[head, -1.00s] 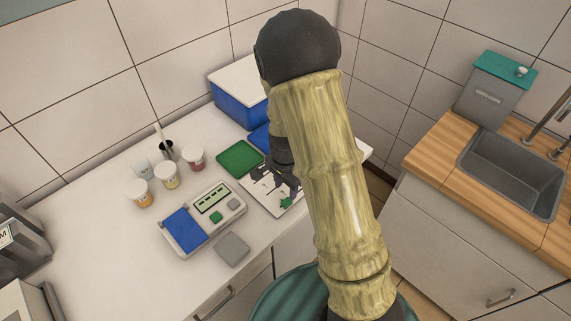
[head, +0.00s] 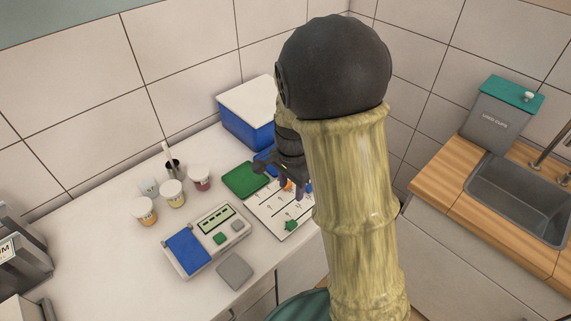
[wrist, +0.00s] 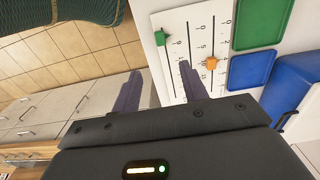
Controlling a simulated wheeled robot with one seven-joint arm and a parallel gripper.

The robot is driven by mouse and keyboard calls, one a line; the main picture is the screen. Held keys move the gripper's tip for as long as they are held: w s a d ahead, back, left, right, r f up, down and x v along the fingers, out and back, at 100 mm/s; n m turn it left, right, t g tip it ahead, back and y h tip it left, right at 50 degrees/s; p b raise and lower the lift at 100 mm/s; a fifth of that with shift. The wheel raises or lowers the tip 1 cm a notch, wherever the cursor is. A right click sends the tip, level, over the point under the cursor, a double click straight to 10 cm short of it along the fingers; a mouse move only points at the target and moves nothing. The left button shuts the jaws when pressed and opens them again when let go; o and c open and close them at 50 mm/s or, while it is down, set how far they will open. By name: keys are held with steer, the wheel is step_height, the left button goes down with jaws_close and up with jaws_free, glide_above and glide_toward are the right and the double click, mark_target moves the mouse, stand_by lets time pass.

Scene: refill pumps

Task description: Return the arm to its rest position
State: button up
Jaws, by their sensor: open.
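My gripper (wrist: 160,88) is open and empty in the wrist view, its two dark fingers spread wide apart. One finger overlaps the white marked board (wrist: 221,18) in that view; the other is over the cabinet and floor side. In the head view my gripper (head: 284,176) hangs above the back of the board (head: 268,215), partly hidden by my arm. A green marker (wrist: 161,38) and an orange marker (wrist: 211,63) are on the board. The green marker also shows in the head view (head: 291,225).
A green tray (head: 244,179), a blue box with white lid (head: 245,125) and a device with a blue pad (head: 187,251) share the counter. Several small cups (head: 172,193) stand at the left. A sink (head: 520,200) and grey bin (head: 497,120) are at the right.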

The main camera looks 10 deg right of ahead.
steer(key=s+d+r+n+t, duration=0.2)
steer(key=s+d+r+n, duration=0.1)
steer(key=s+n, duration=0.7)
steer(key=shift+s+d+r+n+t, duration=0.15)
steer(key=shift+s+n+t, duration=0.15)
steer(key=shift+n, duration=0.5)
steer(key=shift+c, duration=0.2)
stand_by(1.6)
